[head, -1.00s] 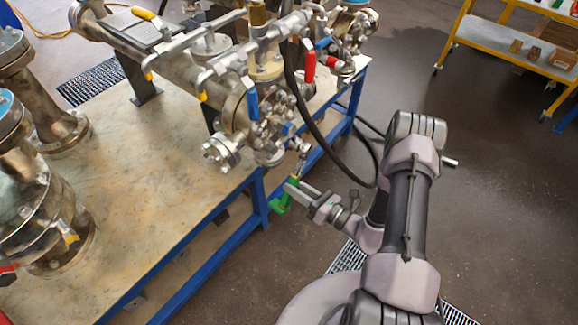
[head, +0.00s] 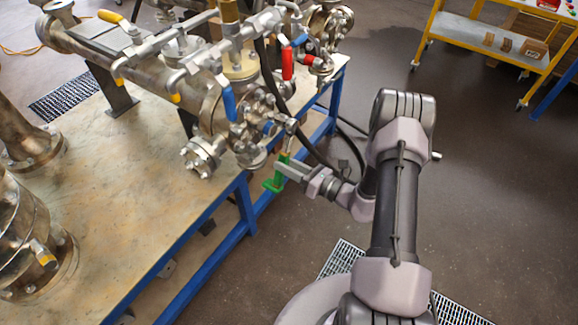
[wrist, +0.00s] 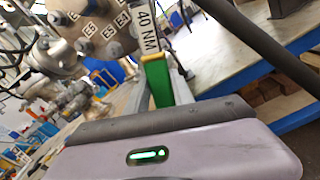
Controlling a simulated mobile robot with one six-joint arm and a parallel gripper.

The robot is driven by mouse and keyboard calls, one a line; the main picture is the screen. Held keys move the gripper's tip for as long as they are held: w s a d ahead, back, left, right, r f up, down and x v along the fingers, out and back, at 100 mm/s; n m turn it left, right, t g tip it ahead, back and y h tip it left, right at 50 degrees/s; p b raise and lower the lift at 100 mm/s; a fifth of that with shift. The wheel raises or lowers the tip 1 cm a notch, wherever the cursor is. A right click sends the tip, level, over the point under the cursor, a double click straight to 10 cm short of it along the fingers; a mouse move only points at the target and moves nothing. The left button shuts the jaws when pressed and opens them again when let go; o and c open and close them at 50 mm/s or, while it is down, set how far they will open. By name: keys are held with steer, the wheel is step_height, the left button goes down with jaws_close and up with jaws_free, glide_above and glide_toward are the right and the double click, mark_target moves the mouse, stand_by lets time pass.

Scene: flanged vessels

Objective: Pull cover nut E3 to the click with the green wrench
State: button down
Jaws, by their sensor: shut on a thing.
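The green wrench (head: 273,184) is in my gripper (head: 283,169), just off the blue bench edge below the flanged vessel in the head view. Its metal shaft rises toward the fittings. In the wrist view the wrench (wrist: 157,82) shows a green handle and a grey shaft marked "40 NM". My gripper is shut on the handle. The round bolted cover (wrist: 105,28) has nuts with white tags, E4 and E5 among them, just left of the shaft. I cannot make out a tag E3. The wrench's head is out of the wrist view, so its seating on a nut cannot be told.
Valves with blue (head: 229,103) and red (head: 287,64) handles stand close above the wrench. A black hose (head: 272,85) hangs behind it. The blue-framed bench (head: 205,243) is to the left. Open floor lies right, with a yellow trolley (head: 480,45) beyond.

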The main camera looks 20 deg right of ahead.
steer(key=shift+w, duration=0.1)
steer(key=shift+x, duration=1.2)
